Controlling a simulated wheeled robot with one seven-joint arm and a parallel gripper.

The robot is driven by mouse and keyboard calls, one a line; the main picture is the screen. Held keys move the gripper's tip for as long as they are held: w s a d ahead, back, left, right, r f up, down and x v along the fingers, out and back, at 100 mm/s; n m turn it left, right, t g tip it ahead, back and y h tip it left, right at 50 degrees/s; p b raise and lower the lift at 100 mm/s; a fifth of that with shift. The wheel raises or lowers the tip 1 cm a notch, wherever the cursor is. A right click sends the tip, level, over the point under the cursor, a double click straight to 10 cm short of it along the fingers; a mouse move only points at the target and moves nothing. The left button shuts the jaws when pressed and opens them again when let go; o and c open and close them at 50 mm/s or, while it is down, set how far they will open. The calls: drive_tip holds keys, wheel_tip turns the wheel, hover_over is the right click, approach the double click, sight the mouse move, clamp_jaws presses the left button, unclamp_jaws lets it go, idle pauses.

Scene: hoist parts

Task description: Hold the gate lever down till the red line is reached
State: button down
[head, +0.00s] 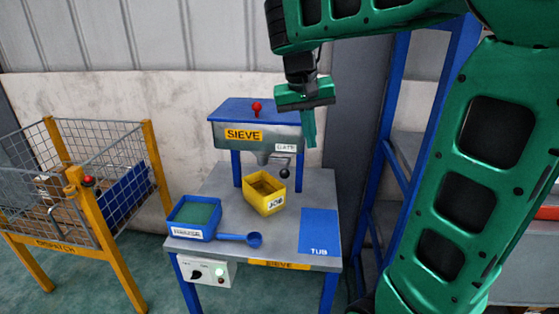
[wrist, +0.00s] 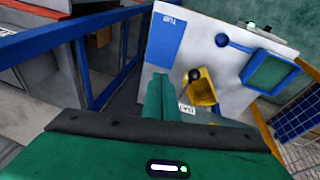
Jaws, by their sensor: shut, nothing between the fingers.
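The blue and grey sieve box (head: 256,128) stands on blue legs over the bench. The gate lever ends in a black ball knob (head: 284,173), below the GATE label at the box's right side. The knob also shows in the wrist view (wrist: 194,74).
A blue TUB pad (head: 319,230) lies bare at the bench's front right. A yellow-framed wire cage (head: 101,150) stands left. A blue-framed rack (head: 393,165) stands close on the right.

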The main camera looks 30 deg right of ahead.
drive_tip(key=w+a+r+t, duration=0.1)
drive_tip(key=w+a+r, duration=0.2)
drive_tip(key=w+a, duration=0.2)
drive_tip(key=w, duration=0.3)
drive_tip(key=shift+w+a+r, duration=0.15)
drive_tip(key=shift+w+a, duration=0.25)
drive_tip(key=x, duration=0.4)
drive_tip(key=s+x, duration=0.1)
drive_tip(key=x, duration=0.7)
drive_tip(key=shift+s+a+f, duration=0.2)
drive_tip(key=shift+s+a, duration=0.1)
drive_tip(key=shift+s, duration=0.15)
drive_tip(key=shift+s+a+f, duration=0.1)
drive_tip(key=shift+s+f, duration=0.15)
drive_tip(key=shift+f, duration=0.3)
drive_tip(key=shift+a, duration=0.1)
